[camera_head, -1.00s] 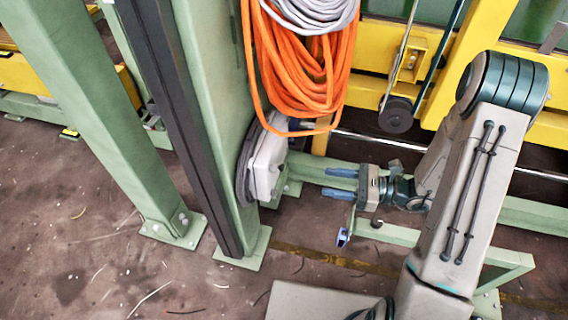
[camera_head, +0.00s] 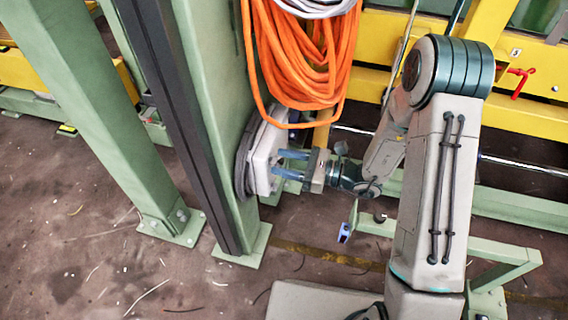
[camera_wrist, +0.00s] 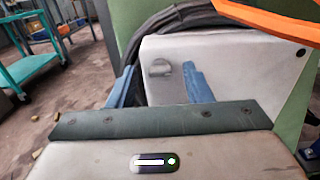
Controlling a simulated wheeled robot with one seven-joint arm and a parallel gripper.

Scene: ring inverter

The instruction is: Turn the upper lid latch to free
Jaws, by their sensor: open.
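The pale grey box (camera_head: 262,152) is mounted on the green post, below the orange cable. In the wrist view, the box's face (camera_wrist: 230,65) fills the upper middle. A small round grey latch (camera_wrist: 160,68) sits near the upper left of that face; I take it to be the upper lid latch. My gripper (camera_head: 279,162) is open, with its two blue fingers pointing at the box. In the wrist view, my gripper (camera_wrist: 161,82) has one finger on each side of the latch in the picture. I cannot tell whether the fingertips touch the box. The latch is not clear in the head view.
Orange cable (camera_head: 300,60) hangs just above the box and my gripper. The green post (camera_head: 190,90) stands behind the box. A dark hose (camera_wrist: 165,28) curves behind the box. A small dark screw (camera_wrist: 301,52) is at its right. A teal cart (camera_wrist: 30,65) stands far left.

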